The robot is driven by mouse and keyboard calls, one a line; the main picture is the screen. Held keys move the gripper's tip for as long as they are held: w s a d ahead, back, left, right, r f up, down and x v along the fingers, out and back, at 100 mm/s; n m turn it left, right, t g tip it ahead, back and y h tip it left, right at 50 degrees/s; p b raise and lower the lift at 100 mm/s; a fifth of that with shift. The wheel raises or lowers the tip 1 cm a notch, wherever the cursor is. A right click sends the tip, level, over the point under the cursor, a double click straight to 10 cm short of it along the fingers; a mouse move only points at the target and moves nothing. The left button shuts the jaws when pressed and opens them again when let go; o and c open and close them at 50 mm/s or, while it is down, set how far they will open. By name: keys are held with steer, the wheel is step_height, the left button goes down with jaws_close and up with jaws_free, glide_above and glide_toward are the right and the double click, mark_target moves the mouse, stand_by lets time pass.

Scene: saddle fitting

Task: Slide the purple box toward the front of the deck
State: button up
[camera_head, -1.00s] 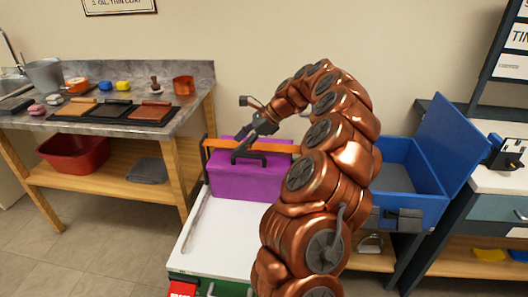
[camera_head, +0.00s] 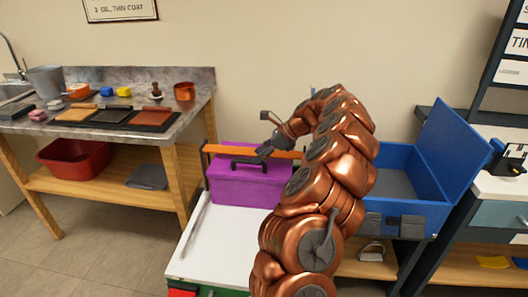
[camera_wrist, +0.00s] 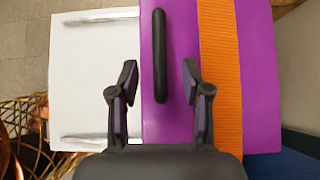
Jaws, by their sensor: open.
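The purple box (camera_head: 238,185) sits on the white deck (camera_head: 213,246), toward its back end, with a black handle (camera_head: 249,162) on its lid. An orange strap (camera_head: 224,149) runs across its back part. In the wrist view the purple box (camera_wrist: 180,120) fills the right half, with its black handle (camera_wrist: 160,55) upright in the picture. My gripper (camera_wrist: 160,77) is open above the lid, one finger on each side of the handle's line. In the head view my gripper (camera_head: 266,150) is just above the box near the handle. Whether it touches the handle is unclear.
The white deck is bare in front of the box, with a rail (camera_head: 197,222) along its left edge. A workbench (camera_head: 185,110) stands left, with a red basin (camera_head: 75,160) on its shelf. An open blue box (camera_head: 410,205) stands right of my arm.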

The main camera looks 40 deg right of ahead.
mark_target(249, 163)
steer(key=x, duration=0.5)
steer(key=shift+w+a+f, duration=0.2)
jaws_close()
stand_by(0.3)
stand_by(0.3)
